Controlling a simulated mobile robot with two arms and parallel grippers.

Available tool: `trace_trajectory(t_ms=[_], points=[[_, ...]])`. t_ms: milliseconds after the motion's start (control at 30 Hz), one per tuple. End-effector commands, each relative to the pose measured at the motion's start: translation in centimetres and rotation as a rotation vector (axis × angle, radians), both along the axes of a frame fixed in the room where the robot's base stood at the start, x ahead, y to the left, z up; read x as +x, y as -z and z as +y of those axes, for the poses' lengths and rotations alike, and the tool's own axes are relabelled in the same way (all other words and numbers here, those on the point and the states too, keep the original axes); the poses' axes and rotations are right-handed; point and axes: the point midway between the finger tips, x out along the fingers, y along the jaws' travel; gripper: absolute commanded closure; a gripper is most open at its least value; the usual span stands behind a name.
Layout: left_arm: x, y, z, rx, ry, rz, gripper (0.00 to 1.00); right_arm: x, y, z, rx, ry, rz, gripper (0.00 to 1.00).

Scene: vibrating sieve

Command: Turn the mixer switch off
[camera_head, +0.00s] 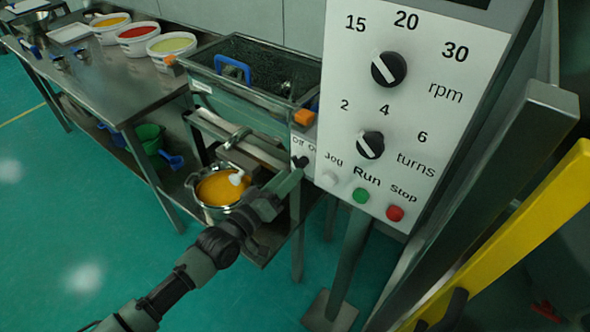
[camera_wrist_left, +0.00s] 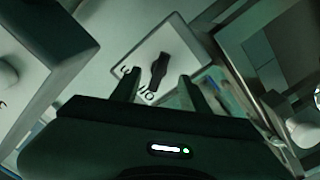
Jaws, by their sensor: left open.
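The mixer switch (camera_wrist_left: 158,70) is a black rotary knob on a pale plate, seen in the left wrist view with partly hidden lettering beside it. In the head view the plate (camera_head: 300,145) reads "Off" with a second word cut off by the control panel. My left gripper (camera_wrist_left: 161,88) is open, its two fingers pointing at the plate on either side of the knob's lower end; contact cannot be told. In the head view my left gripper (camera_head: 285,178) is just in front of the plate and hides part of it. My right gripper is not in view.
A white control panel (camera_head: 400,100) with dials and Jog, Run and Stop buttons stands close to the right. A glass-sided sieve box (camera_head: 250,95) is behind, with a pot of orange material (camera_head: 218,188) below. A yellow post (camera_head: 530,225) is at right.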

Motion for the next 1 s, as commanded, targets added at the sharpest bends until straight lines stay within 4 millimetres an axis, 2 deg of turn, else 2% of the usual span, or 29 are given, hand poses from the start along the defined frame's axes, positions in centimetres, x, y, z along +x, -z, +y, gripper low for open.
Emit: trace_trajectory(t_ms=[133,333,833,933,1000], points=[[-1.9,0.2,1.4,0.001,0.000,0.001,0.55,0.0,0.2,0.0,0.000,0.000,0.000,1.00],[-2.9,0.1,2.1,0.000,0.000,0.000,0.55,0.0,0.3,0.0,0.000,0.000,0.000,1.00],[-3.0,0.1,2.0,0.003,0.001,0.003,0.55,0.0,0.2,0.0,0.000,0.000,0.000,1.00],[-3.9,0.7,1.5,0.041,0.008,0.024,0.55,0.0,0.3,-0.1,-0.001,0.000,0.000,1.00],[-5.2,1.6,0.9,0.101,0.016,0.058,0.55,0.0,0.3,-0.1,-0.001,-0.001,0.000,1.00]])
